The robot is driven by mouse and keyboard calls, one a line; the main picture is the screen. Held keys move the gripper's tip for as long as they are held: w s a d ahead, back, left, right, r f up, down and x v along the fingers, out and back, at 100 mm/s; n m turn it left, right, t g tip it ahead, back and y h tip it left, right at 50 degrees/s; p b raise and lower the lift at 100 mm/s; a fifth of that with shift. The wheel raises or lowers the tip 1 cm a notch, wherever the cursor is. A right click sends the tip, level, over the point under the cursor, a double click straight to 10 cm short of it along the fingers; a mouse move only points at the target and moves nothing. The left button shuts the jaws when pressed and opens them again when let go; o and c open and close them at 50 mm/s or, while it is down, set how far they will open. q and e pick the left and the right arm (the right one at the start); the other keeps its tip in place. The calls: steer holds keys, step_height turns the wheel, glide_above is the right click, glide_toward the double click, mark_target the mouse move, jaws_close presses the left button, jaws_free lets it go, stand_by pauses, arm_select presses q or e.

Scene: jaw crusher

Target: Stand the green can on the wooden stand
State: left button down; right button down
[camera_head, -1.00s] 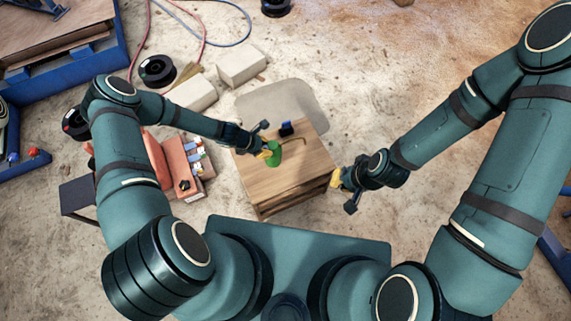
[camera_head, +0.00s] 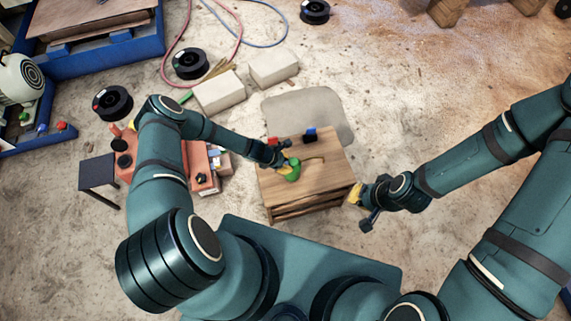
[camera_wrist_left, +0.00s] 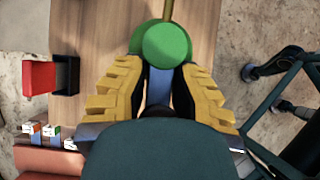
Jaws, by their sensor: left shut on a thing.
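The green can (camera_head: 293,171) has a long thin brass-coloured spout pointing right in the head view. My left gripper (camera_head: 286,167) is shut on it, and the can is over the top of the wooden stand (camera_head: 330,182). I cannot tell whether its base touches the wood. In the left wrist view the can (camera_wrist_left: 166,45) sits between the yellow fingers of my left gripper (camera_wrist_left: 163,85), with the stand's wooden top (camera_wrist_left: 105,30) behind. My right gripper (camera_head: 356,194) is beside the stand's right edge; its fingers are too small to judge.
A blue-black item (camera_head: 310,134) stands at the stand's back edge, with a red item (camera_head: 272,141) near the back left. An orange-red box with small items (camera_head: 203,170) is left of the stand. Pale blocks (camera_head: 220,92) lie behind. The stand's right half looks clear.

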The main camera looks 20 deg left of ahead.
arm_select(q)
steer(key=c, duration=0.9)
jaws_free()
steer(key=shift+o, duration=0.2)
steer(key=shift+r, duration=0.1)
steer(key=p+v, duration=0.3)
steer(key=v, duration=0.9)
steer(key=s+d+r+m+g+y, duration=0.1)
steer(key=s+d+r+m, duration=0.5)
steer(key=r+m, duration=0.3)
steer(key=s+d+r+m+g, duration=0.1)
steer(key=s+d+r+m, duration=0.4)
steer(key=r+m, duration=0.4)
steer(key=s+m, duration=0.1)
steer(key=m, duration=0.4)
steer(key=shift+d+y, duration=0.4)
